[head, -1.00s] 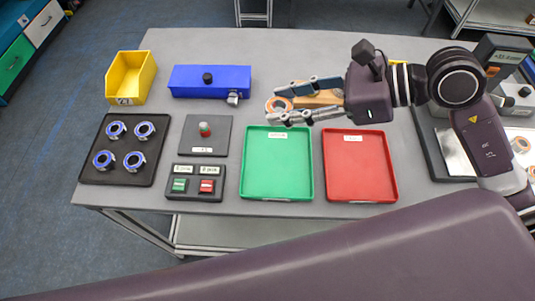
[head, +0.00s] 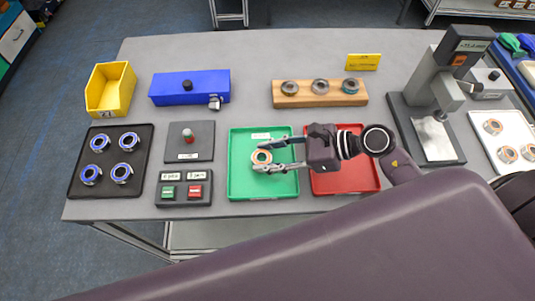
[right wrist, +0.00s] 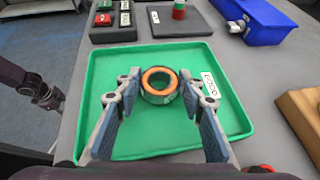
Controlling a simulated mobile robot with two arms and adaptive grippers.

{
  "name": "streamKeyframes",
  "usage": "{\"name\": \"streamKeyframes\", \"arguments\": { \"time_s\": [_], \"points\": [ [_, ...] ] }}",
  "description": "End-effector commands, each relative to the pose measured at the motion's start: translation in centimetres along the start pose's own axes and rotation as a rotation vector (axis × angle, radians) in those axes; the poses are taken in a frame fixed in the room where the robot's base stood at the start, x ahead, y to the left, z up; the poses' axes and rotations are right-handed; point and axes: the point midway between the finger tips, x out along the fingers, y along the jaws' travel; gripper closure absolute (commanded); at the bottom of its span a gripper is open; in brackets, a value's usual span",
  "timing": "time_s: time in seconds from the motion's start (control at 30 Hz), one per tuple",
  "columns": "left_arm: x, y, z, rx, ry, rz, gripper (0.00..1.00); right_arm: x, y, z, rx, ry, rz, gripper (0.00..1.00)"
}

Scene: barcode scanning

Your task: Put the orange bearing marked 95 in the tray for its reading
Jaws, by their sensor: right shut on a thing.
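The orange bearing (head: 261,157) is a ring with an orange face; it also shows in the right wrist view (right wrist: 160,84). No marking on it is legible. My right gripper (head: 262,159) is shut on it, one finger on each side, over the green tray (head: 240,187). I cannot tell whether the bearing touches the tray floor. The green tray carries a small white label (right wrist: 210,84) and holds nothing else that I see. The red tray (head: 345,183) is beside it, partly hidden by my right arm. My left gripper (right wrist: 48,97) shows small at the left of the right wrist view.
A wooden block (head: 305,99) with several rings stands behind the trays. A press-like instrument (head: 430,95) and a white plate (head: 507,150) with orange rings are at right. A black tray (head: 130,182) of blue rings, a button box (head: 183,204) and blue box (head: 165,88) are left.

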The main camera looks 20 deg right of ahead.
Motion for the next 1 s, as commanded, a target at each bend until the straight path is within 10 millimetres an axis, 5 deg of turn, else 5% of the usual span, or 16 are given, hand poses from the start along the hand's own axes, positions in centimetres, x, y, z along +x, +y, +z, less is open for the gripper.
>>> {"name": "streamKeyframes", "arguments": {
  "time_s": [0.43,0.47,0.6,1.0],
  "points": [
    [0.46,-0.01,-0.08,0.001,0.001,0.0,0.59,0.48,0.02,-0.81,-0.002,-0.001,0.0,0.96],
    [0.28,-0.01,-0.1,0.001,0.001,0.0,0.59,0.4,0.03,-0.68,-0.001,0.0,0.001,0.6],
    [0.24,0.02,-0.11,0.002,0.001,0.0,0.59,0.38,0.02,-0.65,-0.001,0.0,0.001,0.46],
    [0.11,0.05,-0.14,0.003,0.002,0.001,0.59,-0.16,-0.04,-0.54,-0.002,0.002,-0.001,0.46]
  ]
}}
